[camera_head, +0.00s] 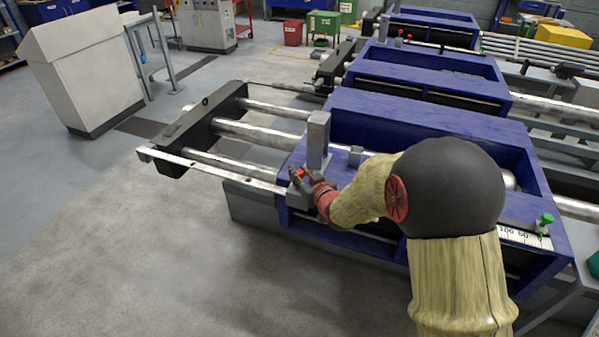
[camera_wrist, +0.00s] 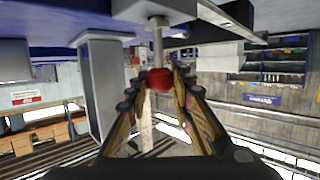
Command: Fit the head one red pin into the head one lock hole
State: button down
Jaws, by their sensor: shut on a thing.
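My gripper (camera_head: 305,179) is at the left front corner of the near blue machine head (camera_head: 420,125). In the wrist view my gripper (camera_wrist: 160,77) has its two fingers closed on the round red knob of the red pin (camera_wrist: 159,82). The red knob also shows in the head view (camera_head: 300,172). The pin's grey shaft (camera_wrist: 157,42) runs from the knob to a grey lock block (camera_wrist: 146,9). Its tip meets the block's face at a pale round spot; how deep it sits there I cannot tell. The block (camera_head: 298,198) is partly hidden by my gripper in the head view.
A tall grey post (camera_head: 318,140) stands close behind my gripper. A flat measuring bar (camera_head: 215,170) runs left from the block. Steel rails (camera_head: 235,160) lie behind it. More blue heads (camera_head: 430,70) stand farther back. The floor at front left is clear.

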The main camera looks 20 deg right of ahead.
jog(key=shift+f, duration=0.2)
jog(key=c, duration=1.5)
grip_release()
jog(key=shift+s, duration=0.1)
jog(key=v, duration=1.1)
jog(key=shift+s+d+r, duration=0.1)
jog(key=shift+s+r, duration=0.05)
jog(key=shift+s, duration=0.2)
